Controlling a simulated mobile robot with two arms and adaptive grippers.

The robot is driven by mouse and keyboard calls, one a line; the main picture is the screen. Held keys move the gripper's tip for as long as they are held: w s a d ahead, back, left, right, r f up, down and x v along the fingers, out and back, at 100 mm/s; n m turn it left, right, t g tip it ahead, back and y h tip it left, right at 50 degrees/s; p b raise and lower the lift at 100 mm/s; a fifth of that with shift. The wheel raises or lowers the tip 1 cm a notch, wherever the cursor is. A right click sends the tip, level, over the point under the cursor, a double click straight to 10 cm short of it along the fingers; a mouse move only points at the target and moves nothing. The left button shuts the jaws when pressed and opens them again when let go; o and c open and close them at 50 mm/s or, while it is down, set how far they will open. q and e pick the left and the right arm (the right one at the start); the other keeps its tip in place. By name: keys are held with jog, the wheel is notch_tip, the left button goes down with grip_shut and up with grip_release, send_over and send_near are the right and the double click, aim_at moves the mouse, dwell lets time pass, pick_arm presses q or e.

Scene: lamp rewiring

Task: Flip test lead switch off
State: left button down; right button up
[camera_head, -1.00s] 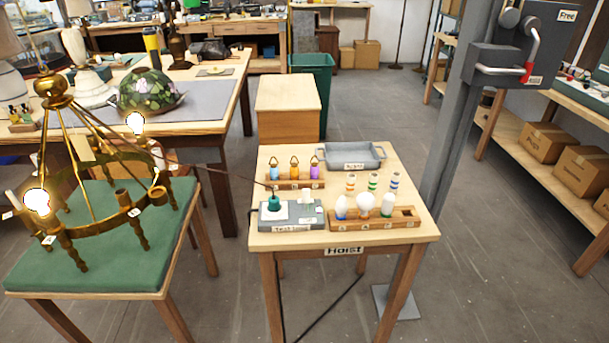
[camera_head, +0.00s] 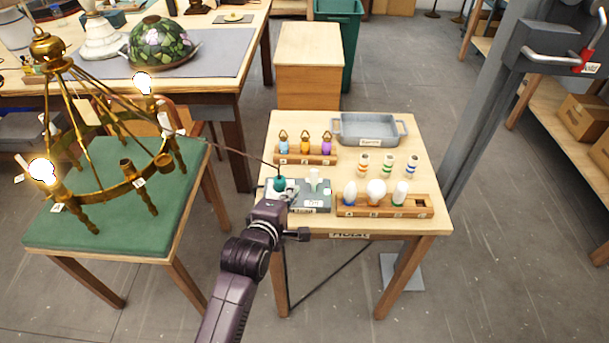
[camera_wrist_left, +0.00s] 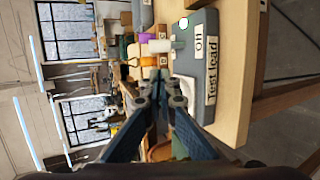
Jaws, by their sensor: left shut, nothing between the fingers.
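The grey test lead box (camera_head: 312,196) sits at the front left of the small table. A pale switch lever (camera_head: 313,178) stands up from it. In the left wrist view the box (camera_wrist_left: 207,85) carries "Off" and "Test lead" labels, and the lever (camera_wrist_left: 160,46) sticks out beside "Off". A teal plug (camera_head: 279,184) with a cable stands at the box's left end. My left gripper (camera_wrist_left: 164,78) is shut and empty, close to the box; its tips appear short of the lever. The arm hides part of the box in the head view. My right gripper is not in view.
Behind the box is a rack of coloured fuses (camera_head: 305,158). A bulb rack (camera_head: 385,212) stands to the right and a grey tray (camera_head: 368,126) at the back. A brass chandelier (camera_head: 110,190) with two lit bulbs stands on the green-topped table at left.

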aim_at(314, 180)
pick_arm(q)
jog(key=p+x, duration=0.1)
jog(key=x, duration=0.7)
jog(key=shift+w, duration=0.1)
jog(key=shift+x, duration=1.05)
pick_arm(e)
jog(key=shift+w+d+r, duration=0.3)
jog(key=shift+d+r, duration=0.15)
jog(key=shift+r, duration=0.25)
pick_arm(q)
jog(key=shift+f, duration=0.1)
jog(key=shift+a, duration=0.1)
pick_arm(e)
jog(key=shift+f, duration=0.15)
